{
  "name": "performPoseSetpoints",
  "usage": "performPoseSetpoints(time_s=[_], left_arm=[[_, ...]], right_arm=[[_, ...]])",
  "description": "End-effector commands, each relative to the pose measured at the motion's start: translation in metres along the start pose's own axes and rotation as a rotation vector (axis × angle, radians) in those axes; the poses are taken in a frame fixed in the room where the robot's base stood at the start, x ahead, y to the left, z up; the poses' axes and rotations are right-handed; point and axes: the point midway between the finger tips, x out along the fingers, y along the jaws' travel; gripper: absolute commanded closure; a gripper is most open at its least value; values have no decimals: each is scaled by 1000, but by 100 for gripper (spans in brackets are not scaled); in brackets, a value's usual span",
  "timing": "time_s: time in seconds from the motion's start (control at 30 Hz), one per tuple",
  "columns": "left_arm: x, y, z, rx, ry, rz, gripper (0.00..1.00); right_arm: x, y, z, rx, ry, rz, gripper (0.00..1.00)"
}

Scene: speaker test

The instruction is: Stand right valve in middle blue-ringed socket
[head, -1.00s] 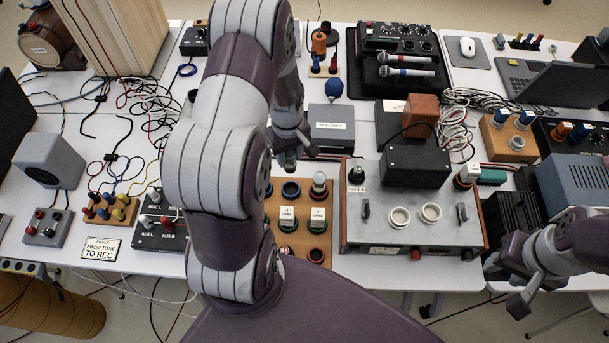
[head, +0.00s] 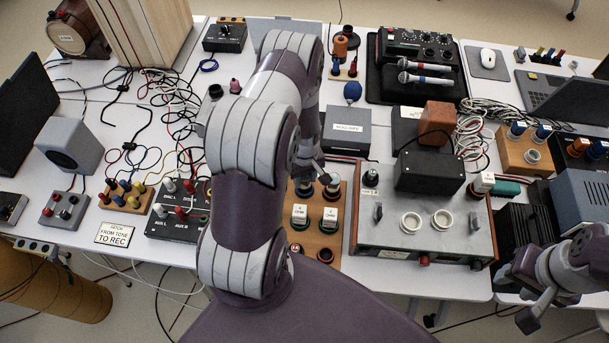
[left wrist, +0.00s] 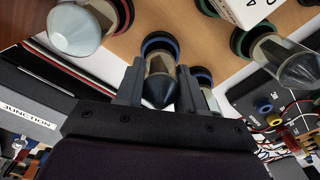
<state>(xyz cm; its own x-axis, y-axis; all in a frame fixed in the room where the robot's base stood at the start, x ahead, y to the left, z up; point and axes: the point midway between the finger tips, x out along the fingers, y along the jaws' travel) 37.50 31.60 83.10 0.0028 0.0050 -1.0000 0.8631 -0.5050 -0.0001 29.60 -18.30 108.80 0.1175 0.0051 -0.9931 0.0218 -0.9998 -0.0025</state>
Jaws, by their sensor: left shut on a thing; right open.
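The wooden socket board (head: 316,247) lies in the middle of the table. My left gripper (head: 312,181) is at its far row. In the left wrist view the gripper (left wrist: 156,88) is shut on a clear glass valve with a dark tip (left wrist: 160,88). The valve is lined up with a blue-ringed socket (left wrist: 158,40); I cannot tell whether it is fully seated. A silver-topped valve (left wrist: 74,30) stands to one side, and a clear valve (left wrist: 290,62) stands by a green ring on the other. My right gripper (head: 517,296) is open and empty at the right.
White labelled blocks (head: 300,214) sit on the board nearer me. The grey amplifier chassis (head: 395,236) with two white rings stands right of the board. A dark junction box (head: 346,129) lies behind it. Patch boxes and cables (head: 180,208) lie to the left.

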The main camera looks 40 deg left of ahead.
Motion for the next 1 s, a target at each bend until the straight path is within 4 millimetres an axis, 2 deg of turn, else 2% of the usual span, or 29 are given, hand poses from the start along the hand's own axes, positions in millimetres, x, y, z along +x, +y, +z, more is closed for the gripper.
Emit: performPoseSetpoints(time_s=[0.03, 0.07, 0.1, 0.13, 0.37, 0.5, 0.53, 0.67, 0.9, 1.0], left_arm=[[3, 0, 0, 0, 0, 0, 93], [1, 0, 0, 0, 0, 0, 52], [1, 0, 0, 0, 0, 0, 39], [1, 0, 0, 0, 0, 0, 36], [1, 0, 0, 0, 0, 0, 36], [-11, 0, 0, 0, 1, 1, 36], [-12, 1, -1, 0, 3, 2, 36], [-39, 1, -2, -1, 5, 4, 36], [-97, 1, -1, 0, 5, 4, 36], [-114, 1, -1, 0, 3, 2, 36]], right_arm=[[3, 0, 0, 0, 0, 0, 57], [1, 0, 0, 0, 0, 0, 57], [1, 0, 0, 0, 0, 0, 57], [1, 0, 0, 0, 0, 0, 57], [1, 0, 0, 0, 0, 0, 57], [-8, 0, -1, 0, 0, 0, 57], [-4, 0, -1, 0, 1, 0, 57], [2, 0, 0, 0, 0, 0, 57], [9, 0, 1, 0, 0, 0, 57], [11, 0, 1, 0, 0, 0, 57]])
